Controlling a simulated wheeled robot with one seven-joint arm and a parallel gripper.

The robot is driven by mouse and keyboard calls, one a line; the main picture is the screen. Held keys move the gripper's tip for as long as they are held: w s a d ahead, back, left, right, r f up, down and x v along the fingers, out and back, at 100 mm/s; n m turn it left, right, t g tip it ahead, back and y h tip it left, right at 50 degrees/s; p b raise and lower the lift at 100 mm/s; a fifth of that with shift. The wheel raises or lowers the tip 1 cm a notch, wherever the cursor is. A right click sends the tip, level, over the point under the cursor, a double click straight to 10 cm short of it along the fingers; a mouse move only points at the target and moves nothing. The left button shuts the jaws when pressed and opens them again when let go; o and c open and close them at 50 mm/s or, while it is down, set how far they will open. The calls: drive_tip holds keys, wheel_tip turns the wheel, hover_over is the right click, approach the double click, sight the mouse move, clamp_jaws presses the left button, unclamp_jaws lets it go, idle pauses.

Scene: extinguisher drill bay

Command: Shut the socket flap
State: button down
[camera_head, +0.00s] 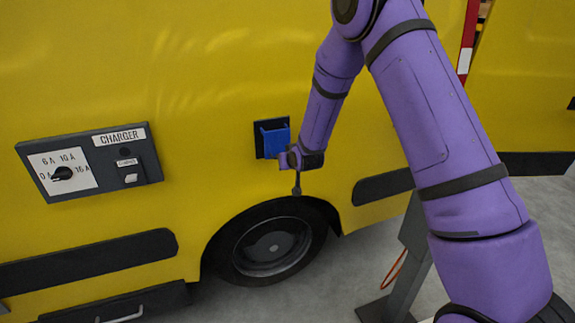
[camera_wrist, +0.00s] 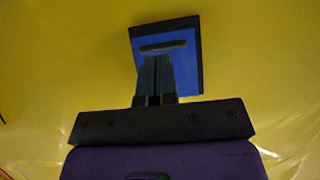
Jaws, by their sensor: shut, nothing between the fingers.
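The socket flap (camera_head: 277,141) is a blue panel in a dark square frame (camera_head: 259,140) on the yellow vehicle side. In the head view it seems to stand out from the frame, partly open; the exact angle is unclear. The wrist view shows the blue flap (camera_wrist: 190,75) with a dark slot near its top and the frame (camera_wrist: 199,60) along its top and right. My gripper (camera_wrist: 155,62) is shut and empty, its fingertips over the flap just below the slot. Whether they touch is unclear. In the head view my gripper (camera_head: 291,160) is at the flap's lower right.
A charger panel (camera_head: 90,162) with a dial and a small switch is on the vehicle to the left. A wheel (camera_head: 272,247) sits below the socket. A dark stand (camera_head: 405,262) is on the floor at the right. The yellow side around the socket is clear.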

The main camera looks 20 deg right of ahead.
drive_tip(key=s+f, duration=0.2)
drive_tip(key=s, duration=0.7)
drive_tip(key=s+d+r+g, duration=0.2)
drive_tip(key=s+r, duration=0.4)
drive_tip(key=r, duration=0.5)
drive_tip(key=s+d+r+g, duration=0.1)
drive_tip(key=s+d+r, duration=0.1)
drive_tip(key=s+r, duration=0.65)
drive_tip(key=s+r+g, duration=0.1)
drive_tip(key=s+r, duration=0.3)
drive_tip(key=s, duration=0.3)
drive_tip(key=s+d+r+g, duration=0.1)
drive_tip(key=s+r, duration=0.3)
drive_tip(key=s, duration=0.4)
drive_tip(key=s+d+r+m+g+h, duration=0.1)
drive_tip(key=s+r, duration=0.3)
drive_tip(key=s, duration=0.4)
drive_tip(key=shift+d+r, duration=0.2)
drive_tip(key=shift+d, duration=0.05)
drive_tip(key=shift+s, duration=0.1)
